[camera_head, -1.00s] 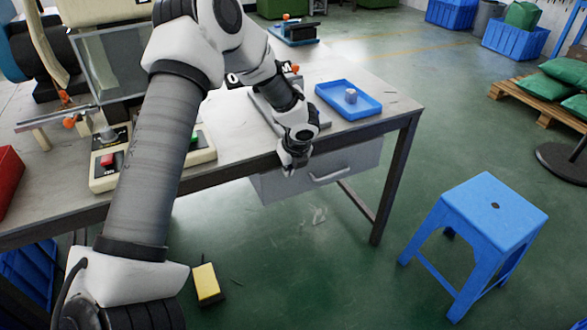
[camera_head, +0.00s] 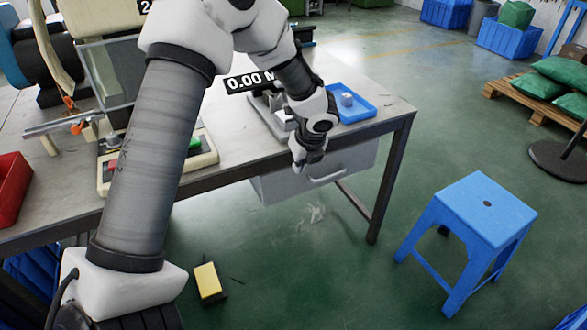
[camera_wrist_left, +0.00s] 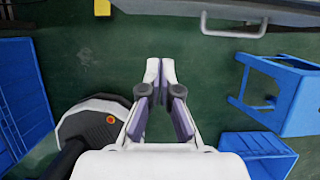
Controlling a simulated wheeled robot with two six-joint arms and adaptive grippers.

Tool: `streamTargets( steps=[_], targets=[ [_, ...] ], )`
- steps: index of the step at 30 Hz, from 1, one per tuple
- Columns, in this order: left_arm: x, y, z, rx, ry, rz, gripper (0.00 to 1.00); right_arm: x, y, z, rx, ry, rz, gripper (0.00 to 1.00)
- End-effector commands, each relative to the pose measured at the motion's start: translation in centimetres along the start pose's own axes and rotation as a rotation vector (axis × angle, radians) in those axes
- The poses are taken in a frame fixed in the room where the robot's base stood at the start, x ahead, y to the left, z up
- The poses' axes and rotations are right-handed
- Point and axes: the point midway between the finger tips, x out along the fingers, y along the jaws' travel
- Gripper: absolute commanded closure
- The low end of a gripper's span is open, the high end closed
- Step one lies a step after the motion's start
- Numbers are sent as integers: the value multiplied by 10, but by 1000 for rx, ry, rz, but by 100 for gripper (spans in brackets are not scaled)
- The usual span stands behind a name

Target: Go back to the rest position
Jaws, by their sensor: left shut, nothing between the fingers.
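My left arm comes in from the left in the head view and reaches across the table's front edge. My left gripper (camera_head: 303,163) hangs just in front of that edge, beside the grey drawer (camera_head: 318,173). In the left wrist view my left gripper (camera_wrist_left: 160,64) points over the green floor, with its fingertips close together and nothing between them. My right gripper is not in view.
The worktable (camera_head: 376,118) carries a blue tray (camera_head: 366,110) with a small grey part and a control box (camera_head: 203,150). A blue stool (camera_head: 490,212) stands right of the table. A yellow-topped block (camera_head: 208,280) lies on the floor. Floor between table and stool is clear.

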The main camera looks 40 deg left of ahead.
Motion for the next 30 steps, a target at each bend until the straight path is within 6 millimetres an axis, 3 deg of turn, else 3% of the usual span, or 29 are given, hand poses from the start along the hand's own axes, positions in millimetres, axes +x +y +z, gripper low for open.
streamTargets(
  steps=[3,11,14,16,20,23,26,27,30],
  targets=[
    [-13,0,0,1,-1,1,100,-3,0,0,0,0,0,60],
    [-14,1,-1,1,2,3,100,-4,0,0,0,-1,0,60],
    [-7,8,-8,22,16,45,100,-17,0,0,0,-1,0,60],
    [6,24,-26,73,38,124,100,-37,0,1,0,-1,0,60],
    [32,88,-103,130,170,317,100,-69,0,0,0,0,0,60],
    [36,141,-178,2,307,424,100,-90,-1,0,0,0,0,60],
    [25,193,-249,-277,400,529,100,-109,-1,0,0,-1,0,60],
    [17,213,-275,-443,415,574,100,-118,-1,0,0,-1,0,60],
    [2,245,-318,-984,362,632,100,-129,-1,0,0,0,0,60]
  ],
)
